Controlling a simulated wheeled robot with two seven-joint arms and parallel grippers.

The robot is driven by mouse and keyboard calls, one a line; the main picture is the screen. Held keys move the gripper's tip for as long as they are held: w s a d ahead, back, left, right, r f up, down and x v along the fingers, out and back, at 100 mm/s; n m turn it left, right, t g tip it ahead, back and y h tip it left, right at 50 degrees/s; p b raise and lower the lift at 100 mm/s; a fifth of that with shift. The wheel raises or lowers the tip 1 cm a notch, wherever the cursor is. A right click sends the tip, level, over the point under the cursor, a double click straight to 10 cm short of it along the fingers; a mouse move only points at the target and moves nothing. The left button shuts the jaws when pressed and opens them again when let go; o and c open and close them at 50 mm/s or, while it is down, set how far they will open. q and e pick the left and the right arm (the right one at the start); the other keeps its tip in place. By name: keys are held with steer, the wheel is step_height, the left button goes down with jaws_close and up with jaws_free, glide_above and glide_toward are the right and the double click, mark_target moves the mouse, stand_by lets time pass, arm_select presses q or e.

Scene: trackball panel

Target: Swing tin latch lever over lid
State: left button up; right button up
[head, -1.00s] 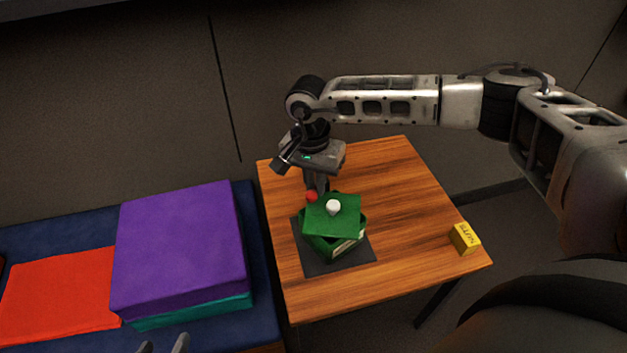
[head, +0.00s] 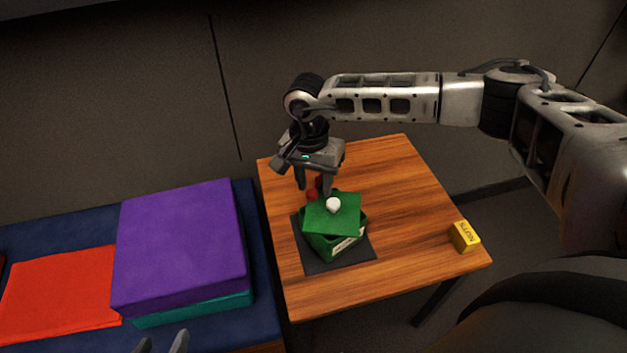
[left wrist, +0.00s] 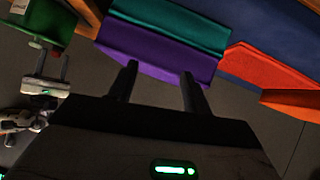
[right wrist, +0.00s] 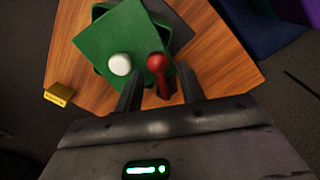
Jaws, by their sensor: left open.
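The green tin (head: 324,246) stands on a dark mat, its green lid (head: 346,222) on top, turned askew to the tin. A white knob (head: 333,205) is on the lid. The latch lever has a red ball end (head: 312,194), at the lid's edge on the far side; in the right wrist view its dark red arm (right wrist: 164,88) runs back from the ball. My right gripper (head: 314,190) is open and points down, its fingers (right wrist: 160,90) on either side of the lever. Contact is unclear. My left gripper (left wrist: 158,85) is open and empty, low at the head view's bottom edge (head: 163,344).
The wooden table (head: 400,190) is mostly clear around the dark mat (head: 358,254). A yellow block (head: 464,236) sits near its right corner. At left, a blue surface (head: 262,310) bears a purple block (head: 180,245) on a teal one (head: 195,309), and a red cloth-like piece (head: 60,290).

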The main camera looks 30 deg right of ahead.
arm_select(q)
steer(key=r, duration=0.1)
steer(key=r+p, duration=0.2)
steer(key=shift+s+a+r+t, duration=0.25)
steer(key=shift+a+r+t, duration=0.1)
steer(key=shift+a+t, duration=0.05)
arm_select(e)
step_height(320, 180, up, 16)
steer(key=shift+w+a+f, duration=0.15)
steer(key=shift+w+a, duration=0.25)
steer(key=shift+w, duration=0.05)
arm_select(q)
steer(key=shift+f, duration=0.1)
